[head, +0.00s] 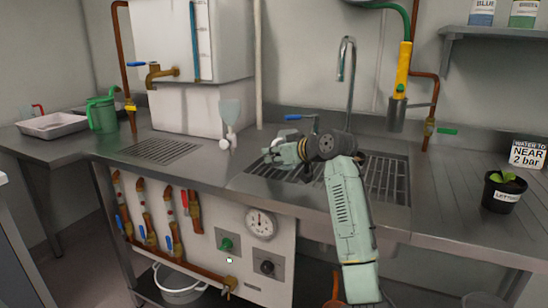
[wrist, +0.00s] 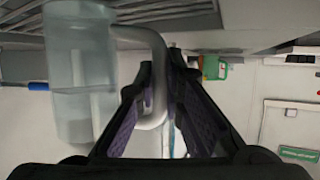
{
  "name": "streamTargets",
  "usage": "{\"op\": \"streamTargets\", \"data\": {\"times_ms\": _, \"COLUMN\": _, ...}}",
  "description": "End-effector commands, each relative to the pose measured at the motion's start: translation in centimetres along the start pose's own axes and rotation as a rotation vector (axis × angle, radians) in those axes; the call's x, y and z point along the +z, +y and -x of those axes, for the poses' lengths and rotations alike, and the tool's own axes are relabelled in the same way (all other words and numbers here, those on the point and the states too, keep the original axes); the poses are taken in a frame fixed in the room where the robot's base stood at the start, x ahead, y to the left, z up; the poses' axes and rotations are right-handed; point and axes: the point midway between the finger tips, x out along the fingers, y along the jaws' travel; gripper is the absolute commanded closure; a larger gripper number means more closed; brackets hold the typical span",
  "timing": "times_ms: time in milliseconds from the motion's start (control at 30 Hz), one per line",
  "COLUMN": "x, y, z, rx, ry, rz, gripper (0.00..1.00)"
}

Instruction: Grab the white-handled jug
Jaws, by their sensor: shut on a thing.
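The jug (wrist: 72,85) is clear and pale, close up at the left of the wrist view. Its white handle (wrist: 158,60) loops to the right and passes between the dark finger pads. My gripper (wrist: 158,100) is shut on that handle, with the jug's body beside the fingers. In the head view my gripper (head: 270,155) is over the sink's left part, pointing left. I cannot clearly make out the jug there; my gripper and wrist cover that area.
A green can (head: 102,115) and a white tray (head: 53,124) stand on the left bench. A tall tap (head: 346,65) rises behind the sink. A potted lettuce (head: 502,193) is at the right.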

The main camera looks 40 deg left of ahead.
Motion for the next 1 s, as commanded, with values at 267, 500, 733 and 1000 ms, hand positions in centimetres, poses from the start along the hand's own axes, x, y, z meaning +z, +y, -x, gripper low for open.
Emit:
{"op": "streamTargets", "data": {"times_ms": 267, "x": -2.0, "y": -0.1, "z": 0.8, "rx": 0.001, "ry": 0.002, "rz": 0.004, "gripper": 1.0}}
{"op": "streamTargets", "data": {"times_ms": 500, "x": -2.2, "y": -0.3, "z": 2.3, "rx": 0.001, "ry": 0.003, "rz": 0.002, "gripper": 1.0}}
{"op": "streamTargets", "data": {"times_ms": 733, "x": -1.4, "y": -1.1, "z": 4.8, "rx": 0.001, "ry": 0.003, "rz": 0.003, "gripper": 1.0}}
{"op": "streamTargets", "data": {"times_ms": 1000, "x": -0.5, "y": -2.1, "z": 8.1, "rx": 0.002, "ry": 0.003, "rz": 0.003, "gripper": 1.0}}
